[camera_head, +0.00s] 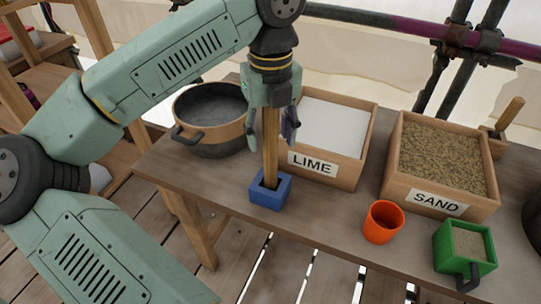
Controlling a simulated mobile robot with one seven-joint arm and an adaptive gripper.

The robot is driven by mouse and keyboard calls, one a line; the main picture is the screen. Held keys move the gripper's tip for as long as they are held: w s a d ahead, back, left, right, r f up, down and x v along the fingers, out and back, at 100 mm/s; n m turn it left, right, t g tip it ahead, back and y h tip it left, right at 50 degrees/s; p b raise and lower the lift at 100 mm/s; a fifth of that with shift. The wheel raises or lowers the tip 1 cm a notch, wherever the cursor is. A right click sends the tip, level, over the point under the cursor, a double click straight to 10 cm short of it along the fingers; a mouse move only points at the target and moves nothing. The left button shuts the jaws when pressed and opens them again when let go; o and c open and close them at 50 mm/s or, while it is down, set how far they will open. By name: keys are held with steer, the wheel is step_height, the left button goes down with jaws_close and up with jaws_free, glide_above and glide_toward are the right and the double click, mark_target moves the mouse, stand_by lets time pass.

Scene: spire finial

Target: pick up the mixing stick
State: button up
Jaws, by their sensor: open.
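The mixing stick (270,148) is a plain wooden rod standing upright in a small blue holder (270,192) near the front edge of the table. My gripper (271,110) points down over the top of the stick. It is open, with its fingers on either side of the stick's upper part. The top end of the stick is hidden by my gripper, and I cannot tell whether a finger touches it.
A dark pot (212,113) stands left of the stick. The lime box (355,172) is close behind on the right. Further right on the table (330,216) are the sand box (452,192), an orange cup (382,222) and a green container (461,247).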

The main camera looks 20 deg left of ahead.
steer(key=shift+c, duration=0.4)
jaws_close()
steer(key=shift+r, duration=0.15)
